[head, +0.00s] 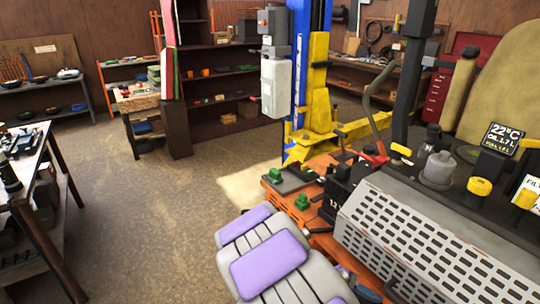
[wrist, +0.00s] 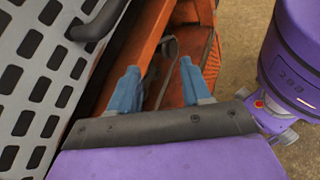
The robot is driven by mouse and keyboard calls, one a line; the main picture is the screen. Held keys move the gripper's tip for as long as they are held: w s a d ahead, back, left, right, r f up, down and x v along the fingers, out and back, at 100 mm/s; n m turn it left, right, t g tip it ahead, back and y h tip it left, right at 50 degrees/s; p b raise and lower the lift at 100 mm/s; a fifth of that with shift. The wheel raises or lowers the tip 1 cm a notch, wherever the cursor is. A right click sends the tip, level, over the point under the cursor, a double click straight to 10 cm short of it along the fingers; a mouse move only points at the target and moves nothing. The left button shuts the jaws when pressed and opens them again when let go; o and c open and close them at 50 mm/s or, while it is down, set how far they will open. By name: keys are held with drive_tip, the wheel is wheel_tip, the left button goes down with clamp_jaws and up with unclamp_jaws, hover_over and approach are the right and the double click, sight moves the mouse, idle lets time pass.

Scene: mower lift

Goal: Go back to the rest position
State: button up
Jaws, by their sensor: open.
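My gripper (wrist: 158,82) shows in the wrist view with its two blue fingers apart and nothing held between them. It points at the orange body of the mower (wrist: 195,20), beside the grey perforated grille (wrist: 40,70). I cannot tell whether the fingertips touch the orange part. In the head view my purple and grey arm reaches low beside the mower's grille (head: 430,245), and the gripper's fingers are mostly hidden there. A black battery (head: 345,188) and green clips (head: 302,201) sit on the orange mower deck.
A blue and yellow lift post (head: 318,95) stands behind the mower. Yellow caps (head: 480,187) and a small display (head: 502,138) are on its right. A workbench (head: 30,165) is at the left, shelves (head: 215,80) at the back. The floor (head: 150,230) between is clear.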

drive_tip(key=s+a+r+m+y, duration=0.2)
drive_tip(key=s+m+y, duration=0.1)
drive_tip(key=s, duration=0.3)
drive_tip(key=s+a+r+m+t+y, duration=0.1)
drive_tip(key=s+a+r+m+y, duration=0.1)
drive_tip(key=s, duration=0.5)
drive_tip(key=s+a+r+m+t+y, duration=0.1)
drive_tip(key=s+a+r+m+y, duration=0.1)
drive_tip(key=s+a+m+y, duration=0.2)
drive_tip(key=s+m+y, duration=0.1)
drive_tip(key=s+y, duration=0.2)
drive_tip(key=shift+s, duration=0.15)
drive_tip(key=shift+d+r, duration=0.1)
drive_tip(key=shift+c, duration=0.5)
